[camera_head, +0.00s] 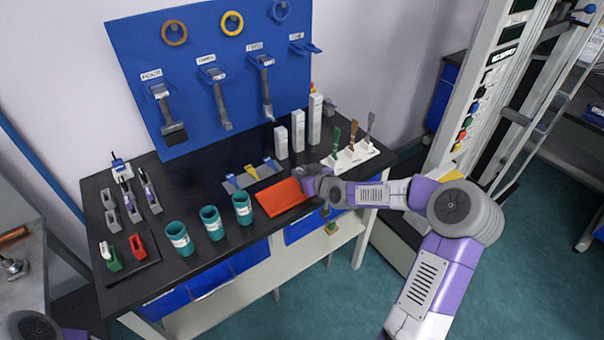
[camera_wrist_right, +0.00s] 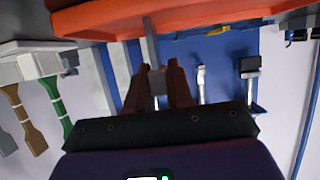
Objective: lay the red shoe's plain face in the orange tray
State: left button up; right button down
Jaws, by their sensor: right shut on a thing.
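The orange tray (camera_head: 280,199) lies flat near the front edge of the black bench in the head view. It spans the top of the right wrist view (camera_wrist_right: 200,16). My right gripper (camera_head: 309,185) is at the tray's right end. In the wrist view its reddish-brown fingers (camera_wrist_right: 155,78) are shut on a small grey piece (camera_wrist_right: 157,80), which looks like the plain face; whether it touches the tray is unclear. The red shoe (camera_head: 137,245) stands on a dark mat at the bench's left, beside a green one (camera_head: 112,259). My left gripper is out of frame.
Several teal cups (camera_head: 211,222) stand left of the tray. Small clips (camera_head: 250,172) and white blocks (camera_head: 298,131) are behind it. A white rack (camera_head: 352,158) with dumbbell-shaped samples stands at the right. A blue tool board (camera_head: 185,70) rises at the back.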

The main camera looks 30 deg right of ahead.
jog(key=shift+f, duration=0.1)
jog(key=c, duration=1.5)
grip_release()
jog(key=shift+f, duration=0.15)
jog(key=o, duration=0.5)
jog(key=shift+r, duration=0.2)
jog(key=shift+s+d+r, duration=0.1)
jog(key=shift+s+r, duration=0.1)
jog(key=p+v, duration=0.5)
jog(key=v, duration=0.6)
jog(key=shift+s, duration=0.3)
